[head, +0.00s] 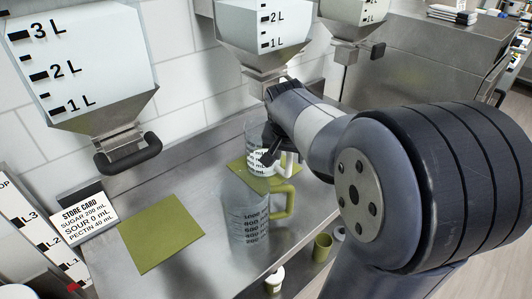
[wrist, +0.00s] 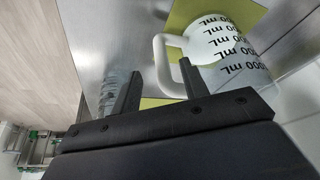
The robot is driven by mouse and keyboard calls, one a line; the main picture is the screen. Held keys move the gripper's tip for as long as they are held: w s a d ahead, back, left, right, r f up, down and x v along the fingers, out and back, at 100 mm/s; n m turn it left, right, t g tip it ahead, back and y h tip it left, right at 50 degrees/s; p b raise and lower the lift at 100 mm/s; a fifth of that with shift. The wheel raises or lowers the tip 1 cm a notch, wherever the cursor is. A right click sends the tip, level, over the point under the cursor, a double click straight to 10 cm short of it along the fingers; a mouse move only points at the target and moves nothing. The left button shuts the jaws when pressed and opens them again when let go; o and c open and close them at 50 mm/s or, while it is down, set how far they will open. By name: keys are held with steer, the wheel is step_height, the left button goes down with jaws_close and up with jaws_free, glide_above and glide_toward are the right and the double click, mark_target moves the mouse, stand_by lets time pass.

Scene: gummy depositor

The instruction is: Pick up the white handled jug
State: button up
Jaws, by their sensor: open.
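The white handled jug (head: 254,160) stands on a green mat on the steel counter, partly hidden behind my gripper in the head view. In the wrist view the jug (wrist: 222,45) is clear with black mL marks, and its white handle (wrist: 162,62) reaches in between my two fingers. My gripper (wrist: 160,72) is open, with one finger on each side of the handle; I cannot tell whether either touches it. In the head view my gripper (head: 270,152) is dark, right at the jug.
A clear jug with a green handle (head: 247,218) stands close in front. Hoppers (head: 78,65) hang above the counter. Small cups (head: 322,247) stand low at the right.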

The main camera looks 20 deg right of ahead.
mark_target(289, 158)
steer(key=shift+x, duration=2.65)
steer(key=shift+w, duration=0.15)
steer(key=shift+c, duration=0.4)
jaws_close()
steer(key=shift+r, duration=0.1)
